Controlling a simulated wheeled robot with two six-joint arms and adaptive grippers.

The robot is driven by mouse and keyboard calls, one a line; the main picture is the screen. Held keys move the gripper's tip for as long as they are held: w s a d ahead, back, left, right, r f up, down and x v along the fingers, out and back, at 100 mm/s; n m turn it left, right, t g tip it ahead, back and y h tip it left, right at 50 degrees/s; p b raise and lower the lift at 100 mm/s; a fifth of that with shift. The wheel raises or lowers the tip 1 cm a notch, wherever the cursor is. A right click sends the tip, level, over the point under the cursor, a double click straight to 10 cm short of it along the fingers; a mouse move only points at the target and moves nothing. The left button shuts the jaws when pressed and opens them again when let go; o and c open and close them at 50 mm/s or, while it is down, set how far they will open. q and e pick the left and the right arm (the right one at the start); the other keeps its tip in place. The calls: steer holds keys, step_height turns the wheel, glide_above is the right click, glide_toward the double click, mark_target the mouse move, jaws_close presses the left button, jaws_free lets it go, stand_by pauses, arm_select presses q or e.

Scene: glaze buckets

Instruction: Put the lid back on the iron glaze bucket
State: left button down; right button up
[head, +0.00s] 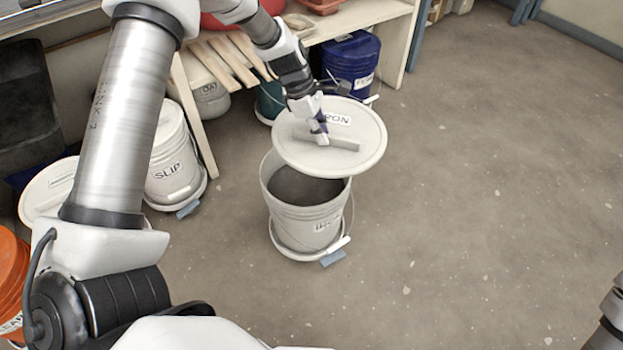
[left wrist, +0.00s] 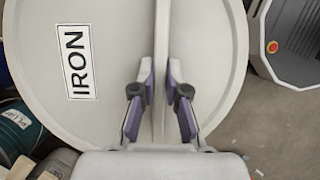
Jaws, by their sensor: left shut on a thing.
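The round white lid (head: 365,160) labelled IRON is held by my left gripper (head: 318,137), whose fingers are shut on the bar handle across its top. In the left wrist view the lid (left wrist: 210,60) fills most of the picture, with the gripper (left wrist: 160,105) pinching the upright handle. The white iron glaze bucket (head: 305,215) stands below, open at the top, with dark glaze inside. The lid hangs above the bucket's rim, shifted to the back right, so the front left of the opening shows. My right gripper is not in view.
A white SLIP bucket (head: 172,160) stands to the left, near the wooden shelf (head: 395,35). A dark blue bucket (head: 352,65) and a teal bucket (head: 268,100) stand behind. An orange bucket (head: 12,280) is at the left edge. The floor (head: 490,180) to the right is clear.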

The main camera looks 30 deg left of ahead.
arm_select(q)
steer(key=w+a+f+n+t+y+b, duration=0.1)
steer(key=f+n+b, duration=0.3)
steer(key=f+b, duration=0.4)
steer(key=a+f+n+t+y+b, duration=0.1)
steer(key=a+f+n+b, duration=0.2)
steer(key=f+b, duration=0.4)
steer(key=shift+w+a+f+n+t+b, duration=0.4)
steer(key=shift+f+n, duration=0.5)
steer(key=shift+f, duration=0.25)
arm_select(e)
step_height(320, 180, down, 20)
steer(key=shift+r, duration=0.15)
arm_select(q)
steer(key=shift+d+r+p, duration=0.1)
steer(key=shift+r+p, duration=0.05)
steer(key=shift+p, duration=0.6)
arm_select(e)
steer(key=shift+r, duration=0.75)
arm_select(q)
steer(key=shift+f+p, duration=0.5)
steer(key=shift+f, duration=0.25)
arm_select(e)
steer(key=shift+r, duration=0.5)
arm_select(q)
steer(key=shift+f+p, duration=0.15)
steer(key=shift+p, duration=0.15)
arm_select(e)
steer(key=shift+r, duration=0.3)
